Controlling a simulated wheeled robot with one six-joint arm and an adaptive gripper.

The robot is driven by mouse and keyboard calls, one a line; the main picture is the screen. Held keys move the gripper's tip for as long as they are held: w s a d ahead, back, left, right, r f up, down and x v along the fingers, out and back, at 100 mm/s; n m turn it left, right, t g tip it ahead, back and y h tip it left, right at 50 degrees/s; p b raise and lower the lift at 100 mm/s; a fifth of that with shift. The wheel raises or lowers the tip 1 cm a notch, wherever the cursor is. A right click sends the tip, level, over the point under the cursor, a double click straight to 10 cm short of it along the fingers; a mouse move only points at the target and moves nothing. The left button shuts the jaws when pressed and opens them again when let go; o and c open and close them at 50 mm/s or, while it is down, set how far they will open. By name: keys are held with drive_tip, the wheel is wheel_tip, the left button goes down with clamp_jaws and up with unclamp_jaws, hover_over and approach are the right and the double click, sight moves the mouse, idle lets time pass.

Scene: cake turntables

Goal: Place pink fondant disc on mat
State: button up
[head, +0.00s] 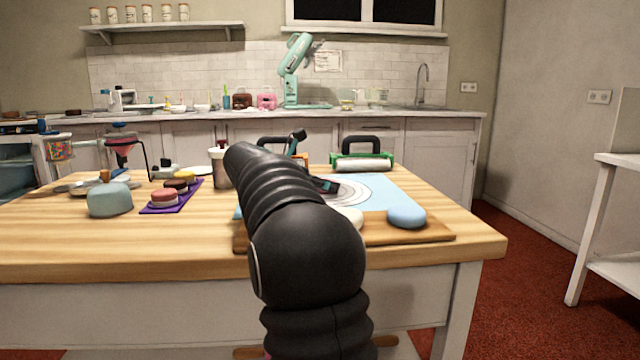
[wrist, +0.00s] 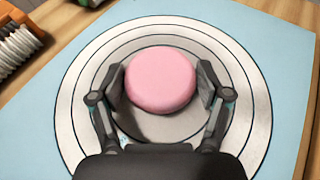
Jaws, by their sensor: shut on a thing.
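In the wrist view the pink fondant disc (wrist: 161,79) sits between the two fingers of my gripper (wrist: 161,85), which is shut on it. The disc is over the ringed target printed on the light blue mat (wrist: 283,45). I cannot tell whether it touches the mat or is slightly above it. In the head view my arm hides the pink disc and most of the gripper. The mat (head: 385,188) shows to the right of my arm, on a wooden board (head: 440,233).
A blue disc (head: 406,217) and a partly hidden white disc (head: 350,217) lie at the mat's front edge. A green-framed roller (head: 362,163) stands behind the mat. A purple tray (head: 157,208) with several coloured discs and a blue-grey lidded pot (head: 110,200) are left.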

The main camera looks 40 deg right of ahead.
drive_tip(key=o, duration=1.2)
drive_tip(key=shift+r, duration=0.15)
drive_tip(key=shift+a+r, duration=0.15)
drive_tip(key=shift+a, duration=0.1)
drive_tip(key=p+v, duration=0.1)
drive_tip(key=v, duration=1)
drive_tip(key=shift+a+p, duration=0.25)
drive_tip(key=shift+p, duration=0.1)
